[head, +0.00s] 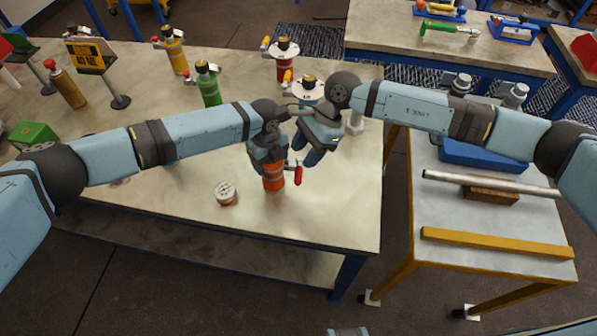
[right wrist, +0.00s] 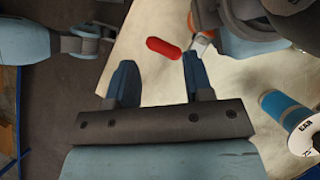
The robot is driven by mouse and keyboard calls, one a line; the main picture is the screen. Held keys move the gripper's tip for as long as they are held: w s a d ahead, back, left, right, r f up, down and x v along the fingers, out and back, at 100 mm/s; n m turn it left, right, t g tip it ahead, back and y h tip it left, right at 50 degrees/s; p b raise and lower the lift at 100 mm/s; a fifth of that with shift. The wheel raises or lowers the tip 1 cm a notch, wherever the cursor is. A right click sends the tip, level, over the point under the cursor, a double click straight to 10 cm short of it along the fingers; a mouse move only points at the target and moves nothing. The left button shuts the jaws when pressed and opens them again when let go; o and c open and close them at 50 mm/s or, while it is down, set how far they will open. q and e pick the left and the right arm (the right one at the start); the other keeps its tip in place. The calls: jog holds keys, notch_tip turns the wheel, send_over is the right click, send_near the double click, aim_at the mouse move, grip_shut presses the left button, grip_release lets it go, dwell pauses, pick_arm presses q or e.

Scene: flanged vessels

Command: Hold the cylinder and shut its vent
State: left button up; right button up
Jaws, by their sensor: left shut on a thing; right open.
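An orange cylinder (head: 273,180) stands near the front of the left table, its upper part hidden by my left gripper (head: 270,162), which is shut on it. A red handle (head: 298,174) sticks out at the cylinder's right side. In the right wrist view the red handle (right wrist: 163,48) lies just beyond and between the fingertips, beside a small metal fitting (right wrist: 203,42). My right gripper (head: 307,151) is open, above and close to the handle; its two fingers show in the right wrist view (right wrist: 159,75). I cannot tell whether they touch the handle.
Green (head: 208,88) and yellow (head: 176,55) cylinders stand further left. A small round tin (head: 226,193) sits in front. A side table (head: 485,220) holds bars.

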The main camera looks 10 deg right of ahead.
aim_at(299, 173)
jog(key=s+d+f+m+t+y, duration=0.35)
jog(key=m+t, duration=0.25)
jog(key=m, duration=0.8)
jog(key=s+d+f+m+t+y, duration=0.3)
jog(key=d+m+t, duration=0.15)
jog(key=m, duration=0.95)
jog(key=shift+t, duration=0.35)
jog(key=x, duration=1.1)
jog(key=shift+s+a+r, duration=0.15)
jog(key=shift+a+r, duration=0.15)
jog(key=shift+a, duration=0.2)
grip_shut()
